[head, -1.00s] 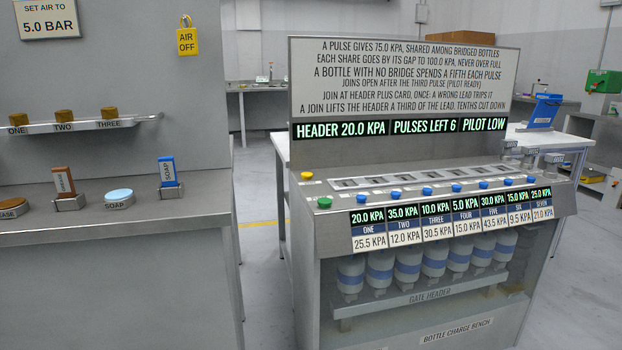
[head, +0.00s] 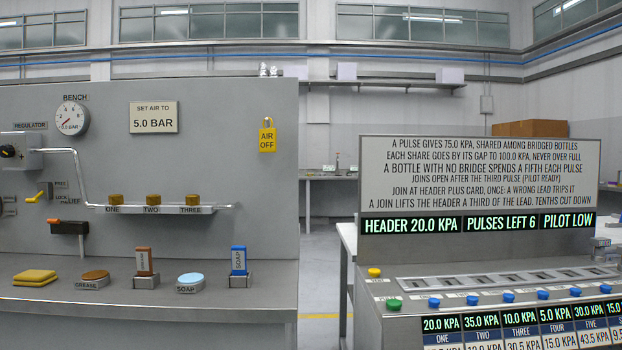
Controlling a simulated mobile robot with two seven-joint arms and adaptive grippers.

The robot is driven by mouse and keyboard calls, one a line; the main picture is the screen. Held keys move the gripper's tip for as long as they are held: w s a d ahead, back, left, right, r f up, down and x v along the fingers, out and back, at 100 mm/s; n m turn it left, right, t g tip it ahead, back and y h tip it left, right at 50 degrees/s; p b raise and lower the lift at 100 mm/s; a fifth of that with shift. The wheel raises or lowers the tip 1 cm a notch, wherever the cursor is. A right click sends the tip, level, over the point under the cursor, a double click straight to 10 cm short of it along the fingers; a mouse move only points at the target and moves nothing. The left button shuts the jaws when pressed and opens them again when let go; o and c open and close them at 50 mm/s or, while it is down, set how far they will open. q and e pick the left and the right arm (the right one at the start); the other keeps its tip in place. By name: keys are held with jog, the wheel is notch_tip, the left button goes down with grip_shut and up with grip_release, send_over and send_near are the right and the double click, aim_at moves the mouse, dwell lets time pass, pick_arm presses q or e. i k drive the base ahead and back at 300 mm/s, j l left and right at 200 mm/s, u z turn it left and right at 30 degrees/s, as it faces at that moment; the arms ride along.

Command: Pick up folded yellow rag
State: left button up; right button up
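The folded yellow rag (head: 35,277) lies flat on the left bench top, at the far left of the head view. It looks like a stack of folded cloth layers. A brown grease pad (head: 95,275) sits just to its right. Neither of my grippers shows in the head view, and nothing touches the rag.
A panel with a gauge (head: 70,118) and pipe rises behind. A charge bench (head: 480,180) stands right, across a floor gap.

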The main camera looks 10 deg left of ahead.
aim_at(36, 278)
jog(key=u, duration=1.7)
jog(key=j+z, duration=0.1)
jog(key=z, duration=0.3)
jog(key=j+z, duration=0.1)
jog(key=z, duration=0.3)
jog(key=i+j+z, duration=0.1)
jog(key=z, duration=0.3)
jog(key=j+z, duration=0.15)
jog(key=z, duration=0.3)
jog(key=k+j+z, duration=0.1)
jog(key=j+z, duration=0.15)
jog(key=k+j+z, duration=0.1)
jog(key=j+z, duration=0.15)
jog(key=j, duration=0.15)
jog(key=k+j+z, duration=0.15)
jog(key=j+z, duration=0.15)
jog(key=k+j+z, duration=0.2)
jog(key=j, duration=0.3)
jog(key=k+j+z, duration=0.2)
jog(key=k+j, duration=0.2)
